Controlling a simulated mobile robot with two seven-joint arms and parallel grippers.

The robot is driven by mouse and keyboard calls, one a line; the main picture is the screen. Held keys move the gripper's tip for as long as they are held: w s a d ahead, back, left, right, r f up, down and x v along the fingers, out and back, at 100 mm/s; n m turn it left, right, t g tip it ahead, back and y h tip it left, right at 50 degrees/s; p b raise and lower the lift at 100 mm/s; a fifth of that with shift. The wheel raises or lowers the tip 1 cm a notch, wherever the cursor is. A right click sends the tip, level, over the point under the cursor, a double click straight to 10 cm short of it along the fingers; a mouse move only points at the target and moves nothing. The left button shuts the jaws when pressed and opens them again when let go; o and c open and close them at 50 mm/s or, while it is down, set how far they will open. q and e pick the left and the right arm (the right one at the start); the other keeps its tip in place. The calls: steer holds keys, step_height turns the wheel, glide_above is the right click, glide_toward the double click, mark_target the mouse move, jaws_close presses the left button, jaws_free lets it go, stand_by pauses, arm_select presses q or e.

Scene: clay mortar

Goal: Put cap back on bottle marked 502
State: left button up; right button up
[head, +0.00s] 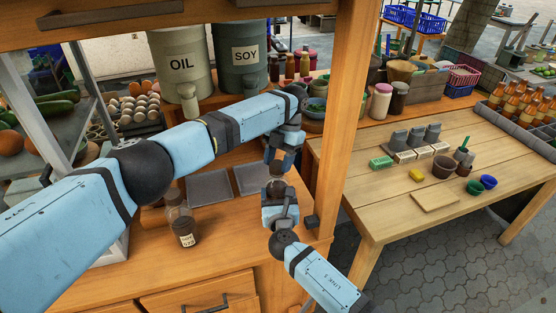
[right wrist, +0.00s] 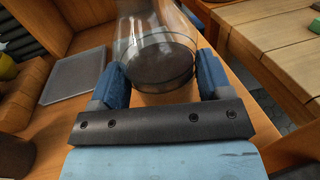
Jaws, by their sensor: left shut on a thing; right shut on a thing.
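My right gripper (head: 278,196) is shut on a clear glass bottle with dark contents (right wrist: 165,52). In the right wrist view the bottle stands between the two blue fingers. In the head view my left gripper (head: 278,160) points down just above my right gripper. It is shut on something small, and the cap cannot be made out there. A second dark bottle with a pale label (head: 186,240) stands upright on the wooden counter (head: 225,255) at the left. Its label is too small to read, and no 502 mark is legible.
Flat grey trays (head: 209,188) lie on the counter behind the grippers. A wooden post (head: 345,110) rises just right of them. OIL (head: 181,66) and SOY (head: 241,56) drums stand behind. A second table (head: 440,205) at the right holds small pots and blocks.

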arm_select(q)
steer(key=o, duration=0.9)
steer(key=shift+r, duration=2.3)
steer(key=shift+c, duration=0.4)
